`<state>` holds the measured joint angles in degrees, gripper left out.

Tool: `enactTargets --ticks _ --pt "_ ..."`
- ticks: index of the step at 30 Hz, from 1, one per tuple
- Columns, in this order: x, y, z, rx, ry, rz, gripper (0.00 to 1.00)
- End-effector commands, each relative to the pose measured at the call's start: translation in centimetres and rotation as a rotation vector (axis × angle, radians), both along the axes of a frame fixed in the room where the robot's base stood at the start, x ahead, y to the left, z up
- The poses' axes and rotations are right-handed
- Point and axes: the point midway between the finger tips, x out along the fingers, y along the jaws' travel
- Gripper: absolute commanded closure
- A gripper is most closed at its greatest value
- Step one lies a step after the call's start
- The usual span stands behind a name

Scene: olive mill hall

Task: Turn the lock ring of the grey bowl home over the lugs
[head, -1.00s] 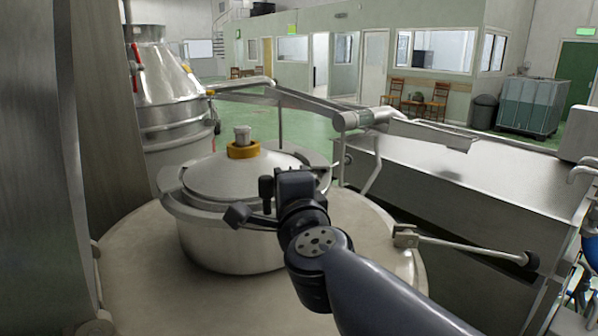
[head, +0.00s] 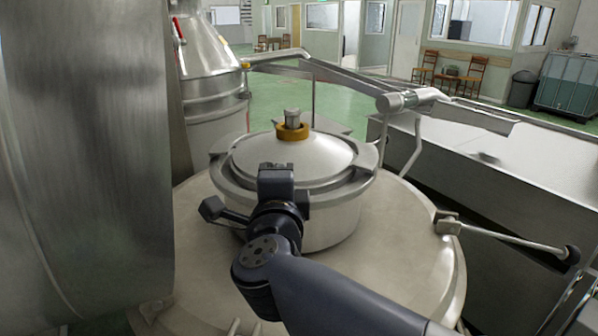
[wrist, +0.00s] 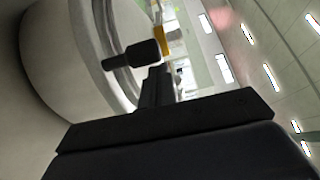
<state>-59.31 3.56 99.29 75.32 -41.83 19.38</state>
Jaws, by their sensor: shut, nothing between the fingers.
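The grey bowl (head: 335,228) stands on the round pale deck, with a domed metal lid (head: 265,158) and an orange collar (head: 293,132) on top. The lock ring (head: 225,180) runs around its rim, with lugs at left and right. My gripper (head: 276,176) is shut and empty in front of the ring. Its fingers (wrist: 155,85) are close beside the knob; contact cannot be told. The ring's front is partly hidden by my gripper.
A tall metal wall (head: 85,150) stands close at left. A conical steel vessel (head: 208,75) is behind it. A rod with a dark knob (head: 572,254) juts out at right beside a long steel trough (head: 540,165).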

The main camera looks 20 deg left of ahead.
Motion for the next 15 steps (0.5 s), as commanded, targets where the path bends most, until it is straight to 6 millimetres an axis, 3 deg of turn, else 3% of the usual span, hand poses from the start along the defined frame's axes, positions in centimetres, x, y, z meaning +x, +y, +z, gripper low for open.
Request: enactTargets --ticks 1,6,15 --pt "-0.3 1.0 0.2 -0.001 0.0 0.017 1.0" --pt "-0.6 2.2 0.2 0.0 -0.001 0.023 1.0" --pt "-0.7 2.7 0.3 0.001 -0.005 0.024 1.0"
